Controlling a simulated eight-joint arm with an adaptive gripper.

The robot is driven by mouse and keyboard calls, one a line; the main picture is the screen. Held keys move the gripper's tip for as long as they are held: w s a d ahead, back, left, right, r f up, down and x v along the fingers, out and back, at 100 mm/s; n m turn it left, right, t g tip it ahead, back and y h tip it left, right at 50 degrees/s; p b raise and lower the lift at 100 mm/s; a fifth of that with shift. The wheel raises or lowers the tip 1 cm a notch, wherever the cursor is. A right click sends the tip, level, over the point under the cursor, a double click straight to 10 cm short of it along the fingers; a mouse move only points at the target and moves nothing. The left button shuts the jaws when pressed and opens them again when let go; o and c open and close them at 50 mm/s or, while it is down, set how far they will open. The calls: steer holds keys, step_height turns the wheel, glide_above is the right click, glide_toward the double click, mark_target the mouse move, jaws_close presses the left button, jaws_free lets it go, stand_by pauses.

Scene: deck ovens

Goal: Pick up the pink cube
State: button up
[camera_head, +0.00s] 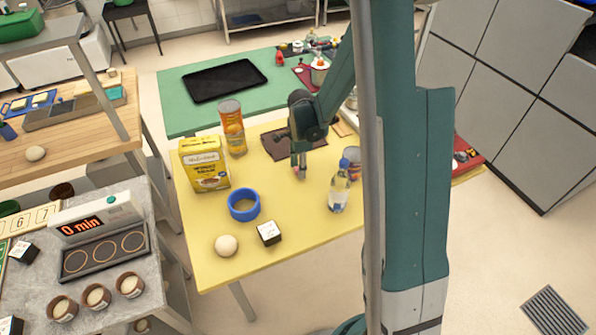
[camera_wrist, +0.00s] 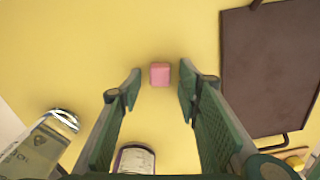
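The pink cube (camera_wrist: 160,75) lies on the yellow table (camera_wrist: 100,40). In the wrist view it sits between and just beyond the two fingertips, with clear gaps on both sides. My gripper (camera_wrist: 159,90) is open and empty, pointing down over the cube. In the head view my gripper (camera_head: 299,168) is low over the table, and a small bit of the pink cube (camera_head: 297,169) shows at the fingertips; the rest is hidden by them.
A brown tray (camera_wrist: 270,70) lies to the right in the wrist view. A water bottle (camera_head: 339,188) and a can (camera_head: 353,160) stand nearby.

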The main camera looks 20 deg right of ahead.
steer(key=c, duration=0.8)
steer(key=shift+r, duration=0.15)
step_height(320, 180, up, 10)
steer(key=p, duration=0.1)
stand_by(0.6)
stand_by(0.5)
